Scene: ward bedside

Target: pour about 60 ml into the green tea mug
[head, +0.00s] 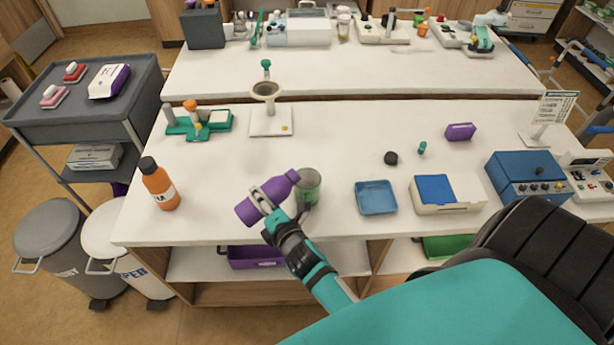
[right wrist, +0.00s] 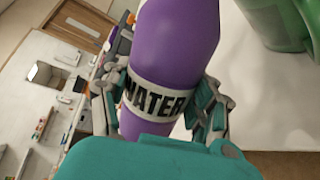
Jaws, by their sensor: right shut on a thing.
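A purple bottle (head: 266,198) is held tilted in my right gripper (head: 262,205), its narrow end pointing up and right at the green mug. In the right wrist view the bottle (right wrist: 175,45) carries a white band reading "WATER", and the fingers of my right gripper (right wrist: 160,105) close on both sides of it. The green mug (head: 309,180) stands upright on the white table, just right of the bottle's neck. Part of the mug (right wrist: 280,22) shows at the top right of the wrist view. I cannot see any stream or the level inside the mug. My left gripper is not in view.
An orange bottle (head: 160,186) stands at the table's left. A blue tray (head: 376,197) lies right of the mug, beside a white box with a blue panel (head: 436,190). A small black lid-like thing (head: 391,158) lies behind the tray. The table behind the mug is mostly clear.

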